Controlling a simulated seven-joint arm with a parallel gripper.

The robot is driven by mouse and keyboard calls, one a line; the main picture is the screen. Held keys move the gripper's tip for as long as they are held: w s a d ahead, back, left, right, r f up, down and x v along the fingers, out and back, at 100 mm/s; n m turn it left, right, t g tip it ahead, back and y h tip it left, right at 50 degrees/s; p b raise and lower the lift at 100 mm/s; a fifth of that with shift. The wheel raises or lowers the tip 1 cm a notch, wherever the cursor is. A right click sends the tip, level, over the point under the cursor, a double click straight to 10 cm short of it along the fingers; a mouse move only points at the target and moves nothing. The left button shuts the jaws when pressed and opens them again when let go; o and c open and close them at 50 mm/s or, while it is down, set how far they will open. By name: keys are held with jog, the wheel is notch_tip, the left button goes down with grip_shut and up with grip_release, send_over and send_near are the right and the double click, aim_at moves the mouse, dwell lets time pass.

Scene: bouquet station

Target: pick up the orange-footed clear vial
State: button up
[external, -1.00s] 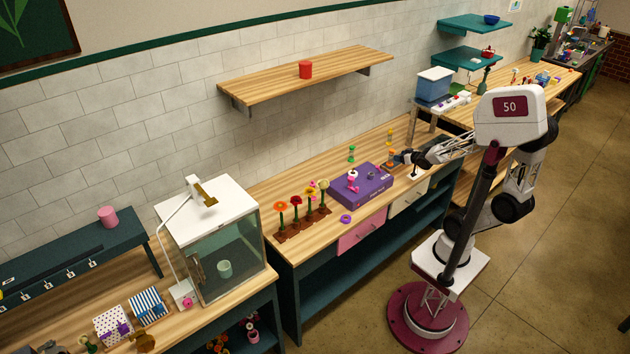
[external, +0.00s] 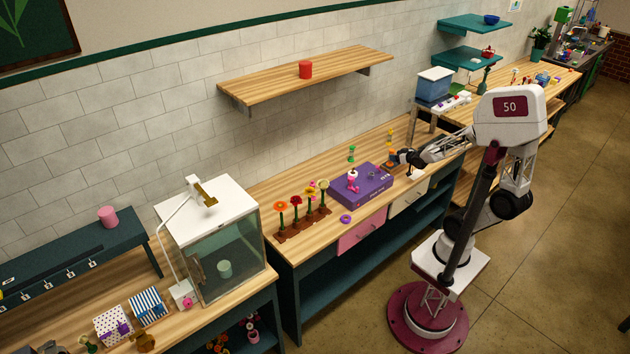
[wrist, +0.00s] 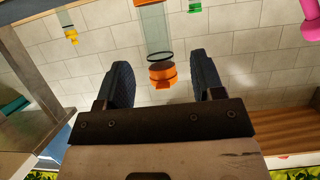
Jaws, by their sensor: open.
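My gripper (wrist: 161,64) is open, with one dark finger on each side of the orange foot and visible gaps on both sides. I cannot tell how deep the vial sits between the fingers. In the external view my gripper (external: 396,160) is low over the back of the bench, beside a small orange spot; the vial's details are too small there.
A purple box (external: 362,186) with small pink and white items lies left of my gripper. A green-ended vial (external: 351,153) and a yellow-topped one (external: 390,137) stand near the wall. Flowers (external: 297,212) stand farther left. A blue-bodied container (external: 433,86) sits on a raised stand at right.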

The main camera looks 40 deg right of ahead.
aim_at(393, 150)
jog(key=shift+x, duration=2.2)
jog(key=shift+s, duration=0.1)
jog(key=shift+c, duration=0.4)
grip_shut()
jog(key=shift+r, duration=1.45)
jog(key=shift+s+r, duration=0.15)
jog(key=shift+r, duration=0.2)
jog(key=s+a+r, duration=0.1)
jog(key=s, duration=1.4)
jog(key=shift+s+a+r, duration=0.15)
jog(key=shift+s+a, duration=0.1)
jog(key=shift+a, duration=0.05)
